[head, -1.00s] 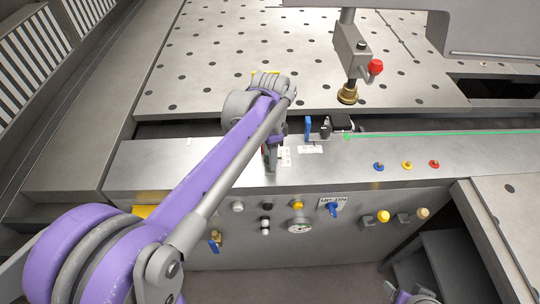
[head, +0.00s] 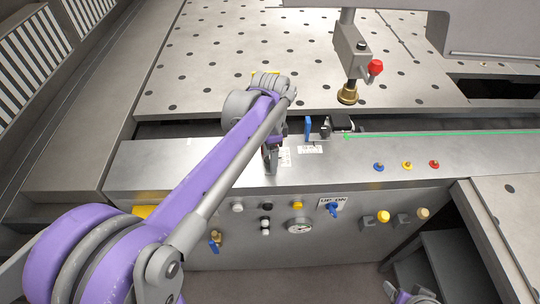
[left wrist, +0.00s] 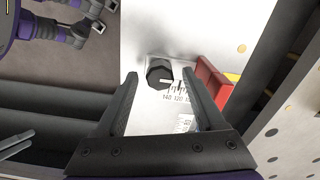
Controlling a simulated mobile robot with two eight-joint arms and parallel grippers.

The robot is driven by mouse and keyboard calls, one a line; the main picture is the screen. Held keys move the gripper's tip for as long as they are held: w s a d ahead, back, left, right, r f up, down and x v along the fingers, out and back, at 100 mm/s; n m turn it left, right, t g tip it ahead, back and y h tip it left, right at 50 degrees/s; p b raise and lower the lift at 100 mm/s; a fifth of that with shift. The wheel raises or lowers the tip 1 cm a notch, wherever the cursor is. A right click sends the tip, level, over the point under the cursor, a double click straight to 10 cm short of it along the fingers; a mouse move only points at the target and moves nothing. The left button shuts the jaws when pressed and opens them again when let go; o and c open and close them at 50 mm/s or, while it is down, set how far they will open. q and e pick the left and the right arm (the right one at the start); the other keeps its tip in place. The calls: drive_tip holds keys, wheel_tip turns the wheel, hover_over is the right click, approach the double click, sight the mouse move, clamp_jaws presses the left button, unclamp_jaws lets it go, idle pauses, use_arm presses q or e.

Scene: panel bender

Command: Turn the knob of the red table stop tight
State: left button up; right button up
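The black knob (left wrist: 158,70) shows in the left wrist view, with a white mark on its face, beside a printed scale (left wrist: 178,92). The red table stop (left wrist: 211,84) is just right of it. My left gripper (left wrist: 159,73) is open, one finger on each side of the knob in the picture, with a visible gap on both sides; I cannot tell how far the tips are above the panel. In the head view my left gripper (head: 270,160) hangs over the front ledge and hides the knob. Part of my right arm (head: 412,297) shows at the bottom edge; its finger state is unclear.
A blue lever (head: 308,127) and a black clamp (head: 340,124) stand right of my left gripper. Blue, yellow and red buttons (head: 406,166) sit on the ledge. A gauge (head: 299,226) and switches line the front panel. A brass-tipped post (head: 348,94) hangs above the perforated table.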

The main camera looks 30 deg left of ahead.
use_arm(q)
drive_tip(key=shift+r, duration=0.1)
wheel_tip(320, 180, up, 11)
drive_tip(key=shift+f+p, duration=0.2)
drive_tip(key=shift+p, duration=0.15)
idle(2.8)
